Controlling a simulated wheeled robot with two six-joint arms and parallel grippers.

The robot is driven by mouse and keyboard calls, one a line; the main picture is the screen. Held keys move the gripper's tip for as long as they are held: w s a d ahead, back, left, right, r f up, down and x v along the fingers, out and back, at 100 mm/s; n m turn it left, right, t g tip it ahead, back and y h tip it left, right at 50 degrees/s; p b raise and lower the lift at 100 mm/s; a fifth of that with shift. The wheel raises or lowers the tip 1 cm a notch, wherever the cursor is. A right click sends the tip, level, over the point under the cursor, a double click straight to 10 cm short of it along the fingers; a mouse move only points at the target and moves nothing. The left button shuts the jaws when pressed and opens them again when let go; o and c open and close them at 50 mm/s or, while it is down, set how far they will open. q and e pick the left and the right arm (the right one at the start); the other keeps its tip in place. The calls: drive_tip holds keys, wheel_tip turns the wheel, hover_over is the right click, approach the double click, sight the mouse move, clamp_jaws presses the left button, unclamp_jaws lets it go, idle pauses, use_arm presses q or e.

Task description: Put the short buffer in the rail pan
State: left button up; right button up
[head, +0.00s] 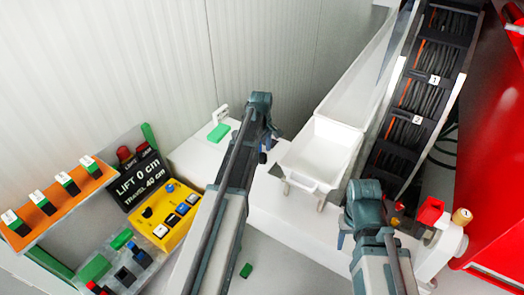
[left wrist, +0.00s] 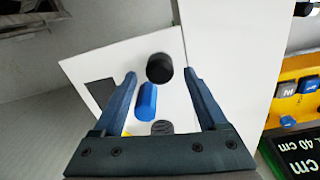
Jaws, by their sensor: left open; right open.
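The left wrist view shows a small white plate with a black cylinder (left wrist: 159,67), a blue cylinder (left wrist: 147,102) and a dark ridged round piece (left wrist: 162,127) on it. I cannot tell for sure which is the short buffer. My left gripper (left wrist: 160,76) is open, its fingers spread on either side of these pieces in that view; nothing is held. In the head view, my left gripper (head: 265,135) points down left of the white rail pan (head: 303,182), hiding most of the pieces. My right gripper (head: 345,230) is open below the pan; its fingers are mostly hidden.
A dark hose rack (head: 428,90) stands right of the pan, with a red panel (head: 497,160) beyond. On the left are a yellow button box (head: 167,213), a lift display (head: 146,180) and an orange switch shelf (head: 55,203).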

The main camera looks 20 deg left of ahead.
wheel_tip(320, 180, up, 10)
drive_tip(key=p, duration=0.9)
drive_tip(key=shift+s, duration=0.1)
